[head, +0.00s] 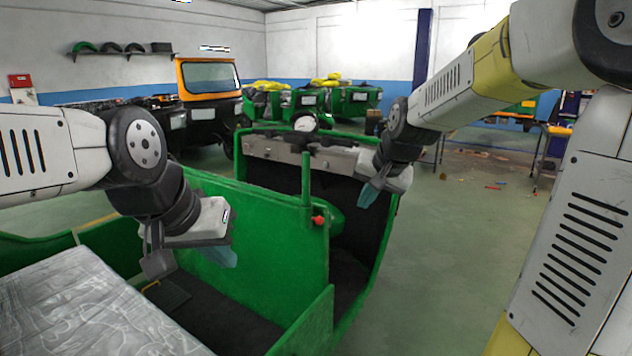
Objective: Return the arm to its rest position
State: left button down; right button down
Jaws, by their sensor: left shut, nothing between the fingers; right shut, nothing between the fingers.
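My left gripper (222,256) hangs over the rear part of a green rickshaw body (262,225), in front of its green partition. It is shut and empty, with its teal fingertips pointing down. My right gripper (370,193) is over the front part of the rickshaw, near its right side and below the dashboard (300,155). It is also shut and empty, fingertips pointing down and left. Both arms are raised and bent. Whether either gripper touches the rickshaw cannot be told.
A silvery wrapped seat or panel (85,305) fills the lower left. A red knob (318,220) sits on the partition. Behind stand an orange-framed vehicle (208,80) and more green bodies (352,100).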

jog(key=s+d+n, duration=0.2)
jog(key=s+n, duration=0.1)
jog(key=s, duration=1.9)
jog(key=shift+s+r+n, duration=0.3)
jog(key=shift+s, duration=0.1)
jog(key=shift+d, duration=0.1)
